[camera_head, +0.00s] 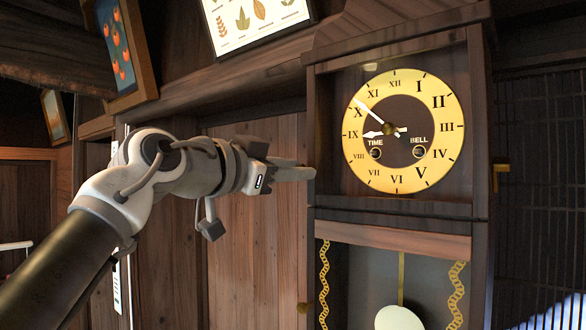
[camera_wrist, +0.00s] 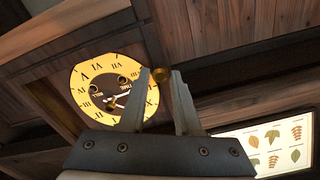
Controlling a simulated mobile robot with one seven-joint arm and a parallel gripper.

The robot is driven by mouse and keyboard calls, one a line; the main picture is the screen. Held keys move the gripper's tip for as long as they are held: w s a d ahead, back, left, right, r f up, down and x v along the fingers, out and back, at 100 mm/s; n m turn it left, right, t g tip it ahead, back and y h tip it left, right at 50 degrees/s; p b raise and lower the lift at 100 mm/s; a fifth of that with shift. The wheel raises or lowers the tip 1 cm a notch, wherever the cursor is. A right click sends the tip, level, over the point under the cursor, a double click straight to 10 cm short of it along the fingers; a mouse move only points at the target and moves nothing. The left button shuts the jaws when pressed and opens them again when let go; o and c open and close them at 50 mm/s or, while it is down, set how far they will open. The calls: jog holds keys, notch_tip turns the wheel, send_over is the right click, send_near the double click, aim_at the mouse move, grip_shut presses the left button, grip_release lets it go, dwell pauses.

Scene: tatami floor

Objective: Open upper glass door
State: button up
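The wall clock's upper glass door (camera_head: 327,130) is closed over a yellow dial (camera_head: 400,181) with Roman numerals. The dial also shows, inverted, in the wrist view (camera_wrist: 85,73). My gripper (camera_head: 311,172) is at the left edge of the upper door, at about mid-height. Its two fingers (camera_wrist: 161,72) are apart. A small round brass knob (camera_wrist: 161,75) on the clock's side edge appears between the fingertips. I cannot tell whether either finger touches it. In the head view the knob is hidden by my gripper.
The clock's lower case (camera_head: 365,285) holds a pendulum (camera_head: 399,318). A brass fitting (camera_head: 502,176) is at the clock's right side, beside a dark lattice (camera_head: 545,160). A leaf picture (camera_head: 256,20) and a fruit picture (camera_head: 118,45) hang at upper left. Wood panelling (camera_head: 255,245) stands behind my arm.

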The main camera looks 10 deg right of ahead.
grip_shut()
dwell(1.1)
